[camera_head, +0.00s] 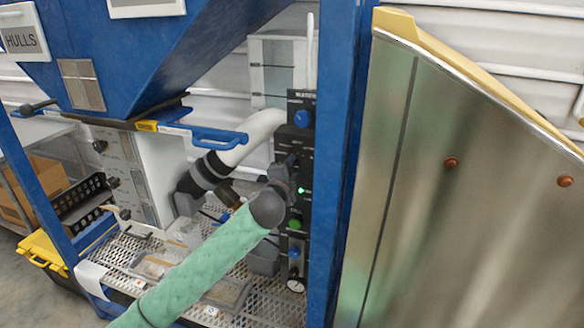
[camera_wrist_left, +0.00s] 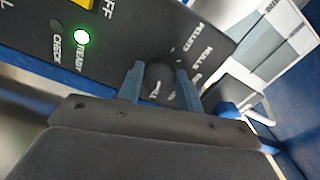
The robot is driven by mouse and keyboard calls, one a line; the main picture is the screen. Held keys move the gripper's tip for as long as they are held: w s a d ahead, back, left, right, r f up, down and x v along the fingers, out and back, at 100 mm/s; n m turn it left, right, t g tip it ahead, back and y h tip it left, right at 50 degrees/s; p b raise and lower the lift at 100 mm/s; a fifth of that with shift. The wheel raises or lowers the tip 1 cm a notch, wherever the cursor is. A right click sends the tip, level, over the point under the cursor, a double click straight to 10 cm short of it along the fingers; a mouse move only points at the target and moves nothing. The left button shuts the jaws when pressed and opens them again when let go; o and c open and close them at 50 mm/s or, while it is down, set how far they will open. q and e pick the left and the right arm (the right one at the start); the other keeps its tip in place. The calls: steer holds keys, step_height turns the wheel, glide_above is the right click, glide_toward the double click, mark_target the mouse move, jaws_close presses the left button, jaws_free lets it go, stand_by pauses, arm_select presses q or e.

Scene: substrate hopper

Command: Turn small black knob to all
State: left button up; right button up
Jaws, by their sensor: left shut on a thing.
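The small black knob (camera_wrist_left: 158,80) is on the black control panel in the left wrist view. It sits between the two blue-grey fingers of my left gripper (camera_wrist_left: 160,71), which is shut on it. White lettering is printed around the knob, partly hidden by the fingers; I cannot tell which label the knob points at. In the head view, my left gripper (camera_head: 291,172) reaches the upright black panel (camera_head: 308,160) from the left, and it hides the knob there. My right gripper is in neither view.
The panel has a blue knob (camera_head: 302,118) above, and a lit green light (camera_head: 301,190) and green button (camera_head: 294,224) below. A blue frame post (camera_head: 339,140) stands close right of the panel.

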arm_select(q)
steer(key=shift+m, duration=0.6)
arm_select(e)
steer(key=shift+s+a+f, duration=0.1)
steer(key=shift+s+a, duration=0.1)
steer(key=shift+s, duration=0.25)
arm_select(q)
steer(key=shift+f, duration=0.1)
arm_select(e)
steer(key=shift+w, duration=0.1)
